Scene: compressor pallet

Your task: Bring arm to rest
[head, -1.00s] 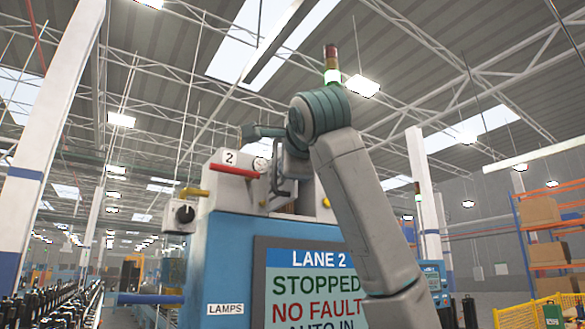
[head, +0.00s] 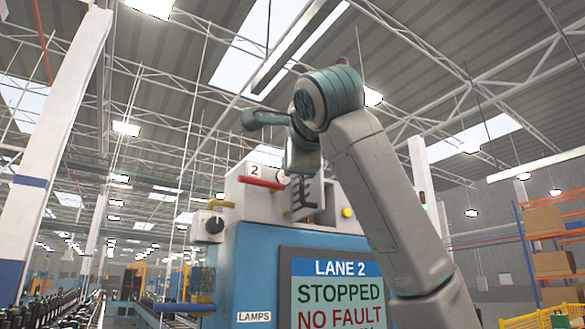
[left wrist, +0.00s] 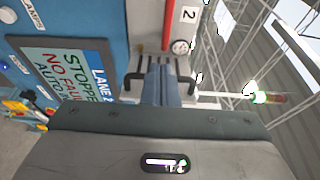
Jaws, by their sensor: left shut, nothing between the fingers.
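One of my arms (head: 385,205) rises from the lower right in the head view and bends at a teal joint (head: 330,95) in front of the lane 2 cabinet. I cannot tell from the head view which arm it is. In the left wrist view my left gripper (left wrist: 160,75) has its blue-grey fingers together and empty. They point toward the upper part of the cabinet, between the ends of a black handle (left wrist: 190,86); whether they touch it I cannot tell. My right gripper is not in view.
The blue cabinet (head: 252,265) carries a LANE 2 screen (head: 337,292) reading STOPPED, NO FAULT. Shelving with boxes (head: 545,221) stands at the far right.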

